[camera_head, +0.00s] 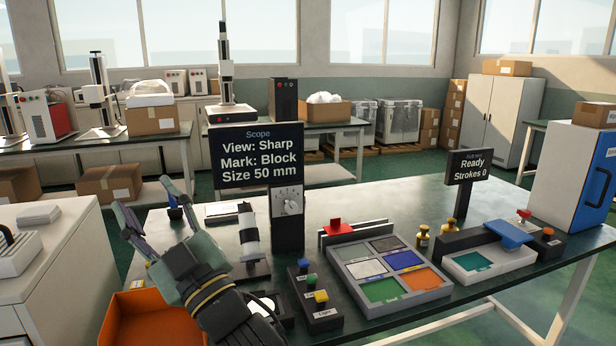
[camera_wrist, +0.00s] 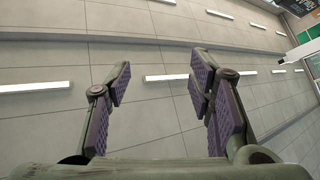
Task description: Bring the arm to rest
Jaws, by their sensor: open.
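My gripper (camera_head: 150,221) is raised over the front left part of the dark workbench (camera_head: 370,207) in the head view. Its fingers are spread and point up, with nothing between them. In the wrist view the open gripper (camera_wrist: 160,85) shows purple finger pads wide apart, facing the ceiling and its lamps. My wrist and forearm cover part of the bench's left front. No object is held.
An orange bin (camera_head: 140,318) is just below and left of my gripper. A scope (camera_head: 250,240), a display (camera_head: 258,153), a button box (camera_head: 316,298) and a tray of coloured compartments (camera_head: 392,272) stand to the right. A white cabinet (camera_head: 45,260) is at left.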

